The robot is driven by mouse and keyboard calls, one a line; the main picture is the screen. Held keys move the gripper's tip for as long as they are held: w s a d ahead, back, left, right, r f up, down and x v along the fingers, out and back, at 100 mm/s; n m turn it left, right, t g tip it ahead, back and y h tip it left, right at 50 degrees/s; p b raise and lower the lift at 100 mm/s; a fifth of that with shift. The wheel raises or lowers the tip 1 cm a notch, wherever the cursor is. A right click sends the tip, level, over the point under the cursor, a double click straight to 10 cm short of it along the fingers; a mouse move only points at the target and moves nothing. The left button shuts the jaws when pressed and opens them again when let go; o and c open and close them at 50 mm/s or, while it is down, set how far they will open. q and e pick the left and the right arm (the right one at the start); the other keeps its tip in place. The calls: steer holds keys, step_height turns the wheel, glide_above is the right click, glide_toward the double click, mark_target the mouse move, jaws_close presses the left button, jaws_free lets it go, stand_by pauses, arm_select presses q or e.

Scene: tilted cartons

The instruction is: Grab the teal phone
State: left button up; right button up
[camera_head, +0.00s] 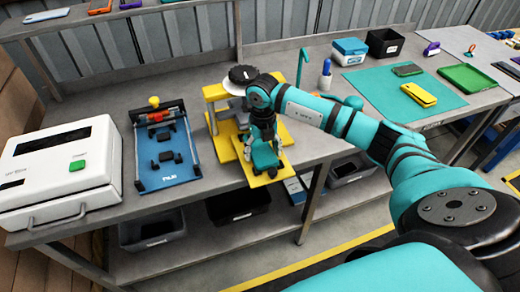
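A teal piece that looks like the teal phone (264,158) sits on the yellow stand (252,181) on the grey bench, left of centre. My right arm reaches in from the lower right and bends down over the stand. My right gripper (263,142) points down right at the teal piece, and its dark fingers overlap it in the picture. The fingers are too small and too crowded to tell whether they are open or shut, or touching the phone. My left gripper is out of view.
Left of the stand are a blue tray (143,180) with black parts and a white machine (60,170). A teal mat (378,98) at right carries a yellow phone (418,94) and a dark phone (407,69). Bins sit below the bench.

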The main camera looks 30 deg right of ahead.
steer(key=c, duration=0.9)
steer(key=shift+o, duration=0.2)
